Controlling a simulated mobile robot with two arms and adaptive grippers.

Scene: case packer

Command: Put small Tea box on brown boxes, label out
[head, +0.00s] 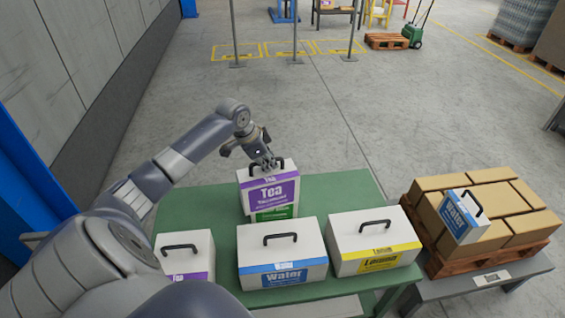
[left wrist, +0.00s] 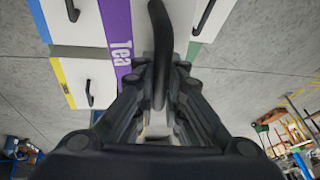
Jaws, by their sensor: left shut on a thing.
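My left gripper (head: 264,164) is shut on the black handle of a white Tea box (head: 270,192) with a purple label, at the back of the green table. In the left wrist view the handle (left wrist: 159,45) stands between my fingers (left wrist: 160,88), beside the purple Tea label (left wrist: 118,35). A green label (head: 273,214) shows just below the Tea box; its own box is mostly hidden. The brown boxes (head: 492,196) sit on a wooden pallet at the right. A small white Water box (head: 463,214) with a blue label stands on their front part. My right gripper is not in view.
On the green table (head: 203,207), a Water box (head: 281,255), a yellow-labelled box (head: 374,240) and another purple-labelled box (head: 186,254) stand along the front. The pallet (head: 440,267) rests on a grey table (head: 525,266). Brown box tops behind the small Water box are clear.

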